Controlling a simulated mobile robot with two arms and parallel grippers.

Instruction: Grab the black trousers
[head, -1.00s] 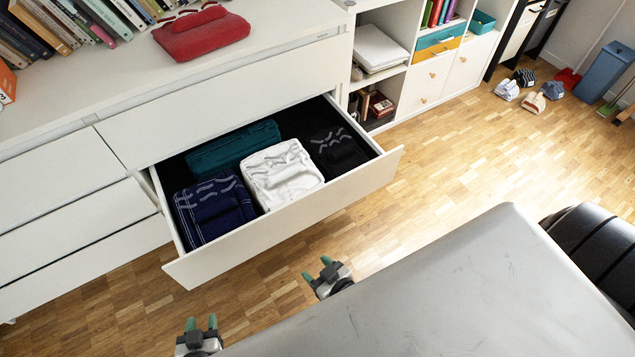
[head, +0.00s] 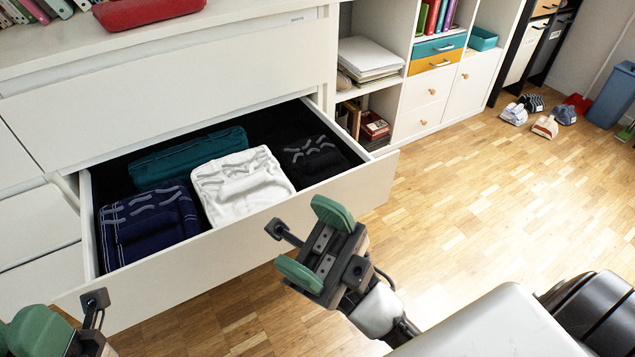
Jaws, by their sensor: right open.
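The black trousers (head: 312,159) lie folded in the far right corner of the open drawer (head: 240,237), with grey wavy lines on top. My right gripper (head: 314,244) is open and empty. It is in front of the drawer's front panel in the picture, below and apart from the black trousers. My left gripper (head: 30,332) shows partly at the lower left corner, cut off by the frame edge, and its opening cannot be made out.
White folded trousers (head: 241,184) lie left of the black ones. A navy folded garment (head: 150,222) and a teal one (head: 188,157) share the drawer. The drawer's front panel stands between my grippers and the clothes. Open wooden floor (head: 480,200) lies to the right.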

